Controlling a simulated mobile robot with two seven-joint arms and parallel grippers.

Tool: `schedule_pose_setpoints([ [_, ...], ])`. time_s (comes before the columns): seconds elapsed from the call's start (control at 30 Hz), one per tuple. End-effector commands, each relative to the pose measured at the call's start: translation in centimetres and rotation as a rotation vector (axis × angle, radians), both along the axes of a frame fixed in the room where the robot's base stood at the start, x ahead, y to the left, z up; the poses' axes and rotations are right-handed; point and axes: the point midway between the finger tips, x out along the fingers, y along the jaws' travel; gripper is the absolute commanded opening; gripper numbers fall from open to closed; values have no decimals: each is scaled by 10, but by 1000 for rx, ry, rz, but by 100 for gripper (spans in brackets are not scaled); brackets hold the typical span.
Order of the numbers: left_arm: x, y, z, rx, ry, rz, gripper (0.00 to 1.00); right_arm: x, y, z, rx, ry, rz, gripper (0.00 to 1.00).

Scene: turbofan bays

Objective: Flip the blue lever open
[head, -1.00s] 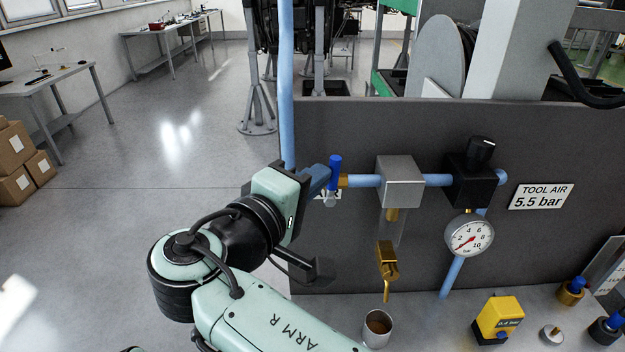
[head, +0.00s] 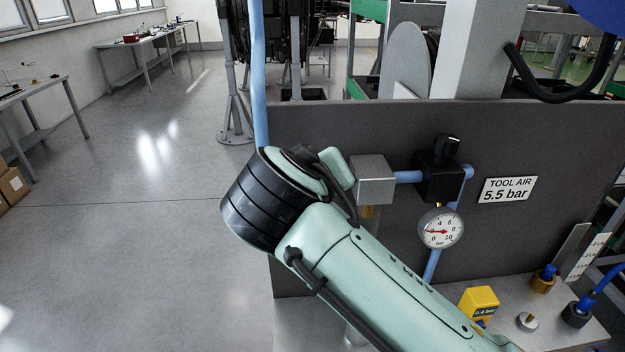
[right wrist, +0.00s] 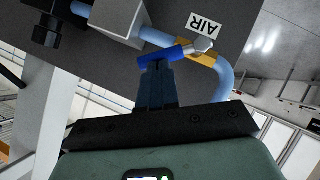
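The blue lever (right wrist: 163,57) shows in the right wrist view, on the air line beside a brass fitting (right wrist: 196,55). It lies slanted, roughly in line with the pipe there. My right gripper (right wrist: 157,66) has its fingers together at the lever's free end, apparently touching it; I see no gap between them. In the head view my right arm hides the lever and the gripper. The light blue pipe (head: 409,177) runs between a grey box (head: 376,180) and a black regulator (head: 438,177). My left gripper is not in view.
A dark panel (head: 510,235) carries the line, a gauge (head: 441,229) and a TOOL AIR label (head: 508,190). On the shelf (head: 300,325) stand a yellow block (head: 479,303) and brass fittings (head: 543,280). The floor on the left is open.

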Motion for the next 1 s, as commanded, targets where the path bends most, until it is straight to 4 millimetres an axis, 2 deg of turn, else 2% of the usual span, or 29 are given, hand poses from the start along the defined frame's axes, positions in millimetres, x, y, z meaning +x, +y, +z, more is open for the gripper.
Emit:
schedule_pose_setpoints([
  [0.5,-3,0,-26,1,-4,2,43,1,-22,-18,435,-1,-1,0],
  [1.0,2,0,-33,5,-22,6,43,1,-26,-25,595,-1,1,0],
])
